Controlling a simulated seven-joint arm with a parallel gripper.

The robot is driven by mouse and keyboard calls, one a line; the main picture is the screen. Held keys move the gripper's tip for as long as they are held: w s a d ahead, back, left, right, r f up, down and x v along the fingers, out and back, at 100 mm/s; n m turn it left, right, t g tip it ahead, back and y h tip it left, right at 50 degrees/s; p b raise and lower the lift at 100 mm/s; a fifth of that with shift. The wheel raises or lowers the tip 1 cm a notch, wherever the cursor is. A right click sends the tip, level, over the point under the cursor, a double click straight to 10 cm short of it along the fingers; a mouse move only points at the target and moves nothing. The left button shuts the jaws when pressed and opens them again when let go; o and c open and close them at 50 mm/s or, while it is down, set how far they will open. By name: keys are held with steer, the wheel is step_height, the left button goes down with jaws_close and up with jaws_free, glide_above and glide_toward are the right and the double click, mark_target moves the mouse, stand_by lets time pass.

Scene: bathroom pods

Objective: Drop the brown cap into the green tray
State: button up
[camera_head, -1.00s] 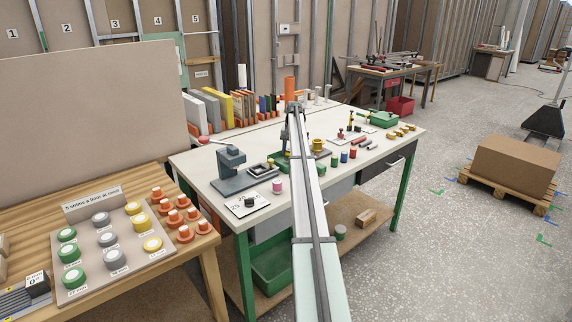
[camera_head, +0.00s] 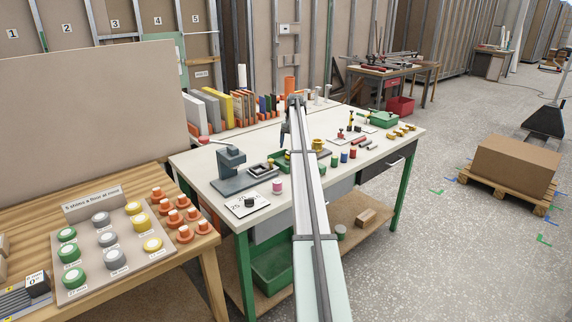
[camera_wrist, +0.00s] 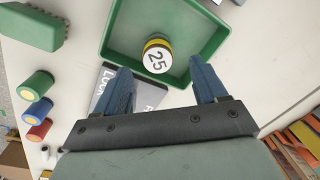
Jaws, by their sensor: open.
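The green tray (camera_wrist: 228,40) lies below my gripper in the wrist view. A short round piece (camera_wrist: 157,60) stands inside it, with a white face marked 25 and yellow and dark bands; I cannot tell whether it is the brown cap. My gripper (camera_wrist: 162,78) is open, its two blue fingers apart at the tray's near side, with nothing between the tips. The round piece appears just beyond them, and I see no contact. In the head view my gripper (camera_head: 287,128) is over the workbench, and my arm hides most of what lies beneath it.
Green (camera_wrist: 37,84), blue (camera_wrist: 38,109) and red (camera_wrist: 40,130) cylinders lie to the left, near a green block (camera_wrist: 35,26). On the workbench (camera_head: 208,166), a grey press (camera_head: 232,168) stands left of my arm.

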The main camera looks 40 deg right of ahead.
step_height(320, 180, up, 10)
steer(key=shift+s+d+r, duration=0.25)
steer(key=shift+s+d, duration=0.1)
steer(key=shift+s, duration=0.1)
stand_by(0.4)
